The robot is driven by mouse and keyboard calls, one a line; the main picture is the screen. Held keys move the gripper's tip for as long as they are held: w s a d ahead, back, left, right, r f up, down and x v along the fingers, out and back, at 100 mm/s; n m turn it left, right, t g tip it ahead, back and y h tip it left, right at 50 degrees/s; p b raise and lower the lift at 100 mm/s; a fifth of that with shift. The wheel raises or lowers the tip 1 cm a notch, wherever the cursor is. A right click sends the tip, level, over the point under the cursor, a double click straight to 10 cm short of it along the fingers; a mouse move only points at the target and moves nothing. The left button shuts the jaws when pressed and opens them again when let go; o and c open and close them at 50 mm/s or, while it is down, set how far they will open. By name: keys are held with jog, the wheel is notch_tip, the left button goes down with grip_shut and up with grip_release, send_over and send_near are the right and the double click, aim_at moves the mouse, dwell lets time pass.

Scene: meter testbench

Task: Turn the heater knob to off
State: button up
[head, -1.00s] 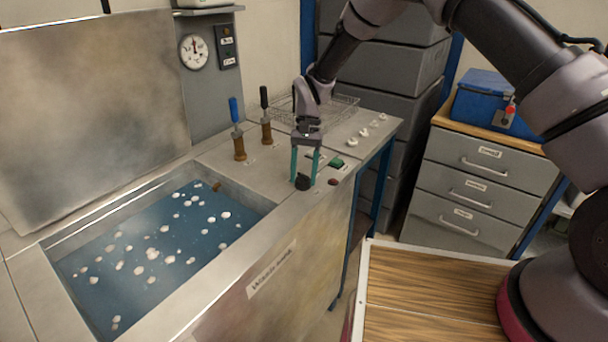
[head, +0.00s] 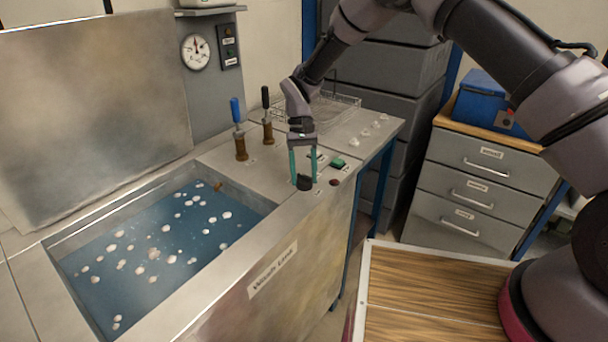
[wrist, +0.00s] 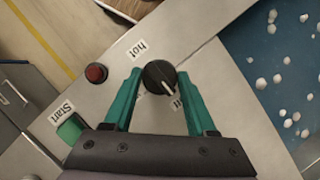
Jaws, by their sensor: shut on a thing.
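The black heater knob (wrist: 158,77) sits on the metal panel between my fingers. It also shows in the head view (head: 304,183), at the bench's front edge. Its pale pointer line aims to the lower right in the wrist view, towards a label (wrist: 177,103) partly hidden by my right-hand finger. A "hot" label (wrist: 138,50) lies on the knob's other side, to the upper left. My gripper (wrist: 159,73), with teal fingers, is shut on the knob, one finger on each side. In the head view my gripper (head: 303,181) points down from above.
A red button (wrist: 96,73) and a green start button (wrist: 71,129) are beside the knob. The water tank (head: 250,202) with floating white pieces is to the left in the head view. Two upright handles (head: 239,140) (head: 267,125) and a wire basket (head: 335,106) stand behind.

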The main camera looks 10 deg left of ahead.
jog(key=o, duration=1.4)
jog(key=v, duration=1.1)
jog(key=shift+w+f, duration=0.1)
